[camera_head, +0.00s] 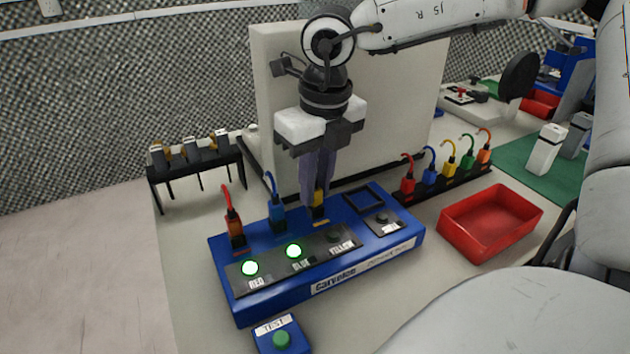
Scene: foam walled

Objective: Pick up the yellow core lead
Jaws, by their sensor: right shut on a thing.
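My right gripper (318,203) points straight down over the blue tester box (268,306). Its fingers are shut on a yellow plug (319,198), which is mostly hidden between them. The plug is at the third socket, under the fingertips; I cannot tell whether it is seated. A red lead (235,228) and a blue lead (276,212) stand upright in the sockets to its left. The lamps marked red and blue glow green; the yellow one is dark. Another yellow lead (449,158) stands in the rack at right. My left gripper is not in view.
The black rack (440,186) holds several coloured leads. A red tray (487,250) sits to the right of the box. A test button (281,338) is in front. A black stand (195,170) with several pieces is at left. A pale panel (282,100) rises behind the gripper.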

